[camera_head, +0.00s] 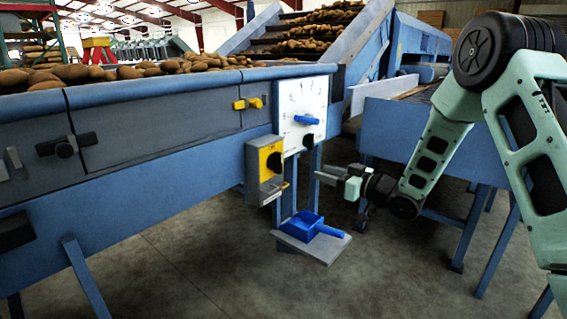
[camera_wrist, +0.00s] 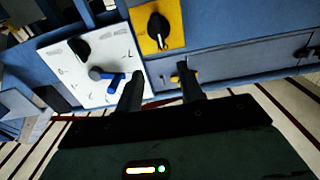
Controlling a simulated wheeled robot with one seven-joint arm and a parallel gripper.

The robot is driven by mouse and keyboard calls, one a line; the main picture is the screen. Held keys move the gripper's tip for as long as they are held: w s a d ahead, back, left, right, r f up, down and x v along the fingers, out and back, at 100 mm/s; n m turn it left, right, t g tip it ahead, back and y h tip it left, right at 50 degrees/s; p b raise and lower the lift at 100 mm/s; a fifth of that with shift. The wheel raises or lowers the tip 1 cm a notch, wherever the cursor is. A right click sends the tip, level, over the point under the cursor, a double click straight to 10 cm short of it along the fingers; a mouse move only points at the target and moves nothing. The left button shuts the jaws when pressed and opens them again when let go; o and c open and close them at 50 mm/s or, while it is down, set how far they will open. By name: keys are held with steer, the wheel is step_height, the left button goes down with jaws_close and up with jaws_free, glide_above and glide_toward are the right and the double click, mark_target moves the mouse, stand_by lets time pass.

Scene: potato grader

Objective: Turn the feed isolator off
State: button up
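The feed isolator appears to be the grey box with a yellow face (camera_head: 266,152) and a black rotary knob (camera_head: 274,162), fixed to the front of the blue conveyor frame. In the wrist view, its yellow plate (camera_wrist: 175,38) and black knob (camera_wrist: 158,27) show at the top. The knob's grip looks roughly upright there; I cannot read its marks. My gripper (camera_head: 322,177) is to the right of the box, apart from it. In the wrist view, my gripper (camera_wrist: 159,72) has its two dark fingers spread with nothing between them, below the knob.
A white panel (camera_head: 301,103) with a blue lever and black knob adjoins the box. A small yellow handle (camera_head: 248,103) sits left of it. A grey shelf (camera_head: 325,249) with a blue scoop (camera_head: 303,227) juts out below. Potatoes (camera_head: 130,71) lie on the conveyor. Floor in front is clear.

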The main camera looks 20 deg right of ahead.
mark_target(281, 159)
steer(key=b+x, duration=0.1)
steer(key=x, duration=1.4)
steer(key=shift+b, duration=0.3)
steer(key=shift+s, duration=0.1)
jaws_close()
